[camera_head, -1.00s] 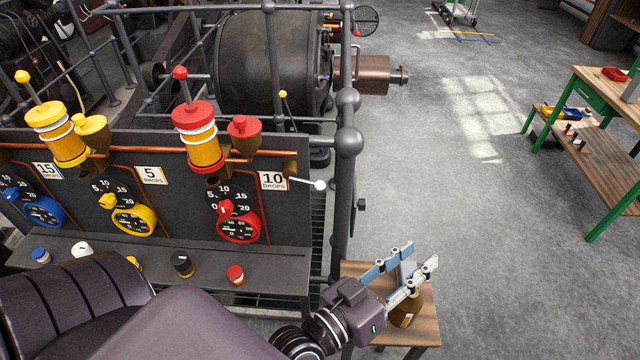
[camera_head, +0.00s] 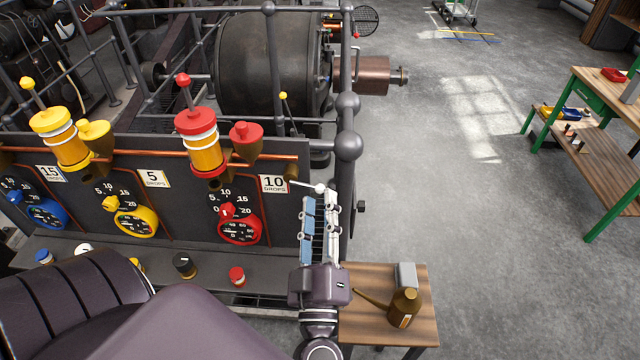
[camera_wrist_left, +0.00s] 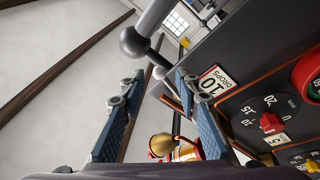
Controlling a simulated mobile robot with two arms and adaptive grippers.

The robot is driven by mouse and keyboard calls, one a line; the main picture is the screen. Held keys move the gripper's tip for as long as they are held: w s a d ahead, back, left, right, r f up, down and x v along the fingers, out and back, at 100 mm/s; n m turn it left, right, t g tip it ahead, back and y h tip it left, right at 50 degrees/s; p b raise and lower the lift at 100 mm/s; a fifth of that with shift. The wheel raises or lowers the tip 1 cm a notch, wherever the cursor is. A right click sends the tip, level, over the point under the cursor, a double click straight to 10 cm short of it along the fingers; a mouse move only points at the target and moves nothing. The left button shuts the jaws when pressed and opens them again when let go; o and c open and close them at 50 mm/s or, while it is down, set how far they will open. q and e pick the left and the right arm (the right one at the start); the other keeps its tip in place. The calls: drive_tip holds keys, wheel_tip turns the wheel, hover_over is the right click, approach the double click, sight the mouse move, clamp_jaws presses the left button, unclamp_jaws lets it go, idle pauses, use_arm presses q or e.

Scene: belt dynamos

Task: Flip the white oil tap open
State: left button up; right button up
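The white oil tap (camera_head: 320,188) is a thin lever with a white ball end. It sticks out rightward from a brass fitting at the panel's upper right, beside the "10 DROPS" label (camera_head: 274,184), in the head view. My left gripper (camera_head: 320,196) points up the picture with its fingertips at the white ball; contact cannot be told. In the wrist view the left gripper (camera_wrist_left: 160,82) is open, its blue-padded fingers well apart. The label also shows there (camera_wrist_left: 213,82), right of the fingers. My right gripper is not in view.
The dark panel (camera_head: 180,205) carries red, yellow and blue dials and oil cups. A grey railing post (camera_head: 346,180) stands close right of the tap. A small wooden table (camera_head: 370,325) with a brass oil can (camera_head: 403,306) stands at lower right.

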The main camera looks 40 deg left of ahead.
sight(320, 190)
use_arm(q)
drive_tip(key=p+x, duration=0.1)
drive_tip(key=x, duration=0.3)
clamp_jaws()
